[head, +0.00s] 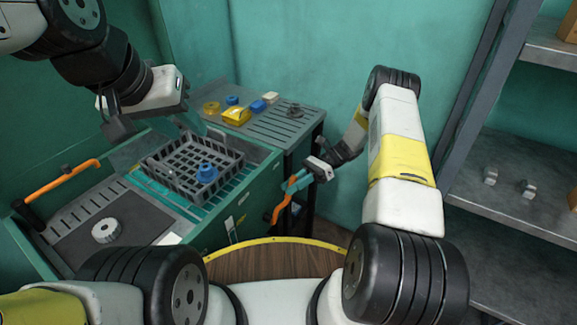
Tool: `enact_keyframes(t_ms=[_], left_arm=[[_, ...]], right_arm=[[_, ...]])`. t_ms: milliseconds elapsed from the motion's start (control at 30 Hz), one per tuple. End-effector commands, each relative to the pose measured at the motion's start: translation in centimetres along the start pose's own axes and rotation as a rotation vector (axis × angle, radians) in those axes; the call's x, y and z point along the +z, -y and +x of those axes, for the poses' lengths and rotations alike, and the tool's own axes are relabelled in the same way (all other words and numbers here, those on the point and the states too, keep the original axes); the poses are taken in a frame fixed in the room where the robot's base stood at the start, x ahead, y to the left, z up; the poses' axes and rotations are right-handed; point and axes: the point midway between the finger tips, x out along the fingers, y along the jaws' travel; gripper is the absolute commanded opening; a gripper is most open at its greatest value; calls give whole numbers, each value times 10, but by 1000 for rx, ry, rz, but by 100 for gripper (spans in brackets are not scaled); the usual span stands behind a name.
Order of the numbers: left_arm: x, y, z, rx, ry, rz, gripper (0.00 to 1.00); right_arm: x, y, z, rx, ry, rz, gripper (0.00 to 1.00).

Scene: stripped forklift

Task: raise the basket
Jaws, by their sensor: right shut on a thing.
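The dark grey mesh basket (165,180) sits low in the open tank of the green washing station. A blue ring-shaped part (206,172) lies in it. My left gripper (150,122) is above and behind the basket's left side, apart from it, and its fingers look spread and empty. My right gripper (300,180) is to the right of the tank, shut on the orange handle (282,206) near its light-blue upper section. A similar orange handle (62,181) stands at the station's left side. How the right handle joins the station is hard to see.
A grey slatted shelf (270,126) behind the tank holds yellow, blue and pale parts. A grey gear (106,230) lies on the dark tray at the front left. Metal shelving (520,180) stands at the right. My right arm crosses the space between.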

Motion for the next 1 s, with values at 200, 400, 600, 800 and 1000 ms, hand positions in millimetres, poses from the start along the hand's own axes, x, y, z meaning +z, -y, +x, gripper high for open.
enact_keyframes(t_ms=[200,400,600,800,1000], left_arm=[[0,0,0,0,0,0,36],[0,0,0,0,0,0,36],[0,0,0,0,0,0,36],[0,0,0,0,0,0,36],[0,0,0,0,0,0,36]], right_arm=[[-1,2,-2,-9,-3,2,0],[-2,2,-2,-9,-4,2,42],[-1,1,-1,-6,-3,1,42],[-1,1,-7,-6,-2,0,42],[-2,2,-39,-8,-3,0,42]])
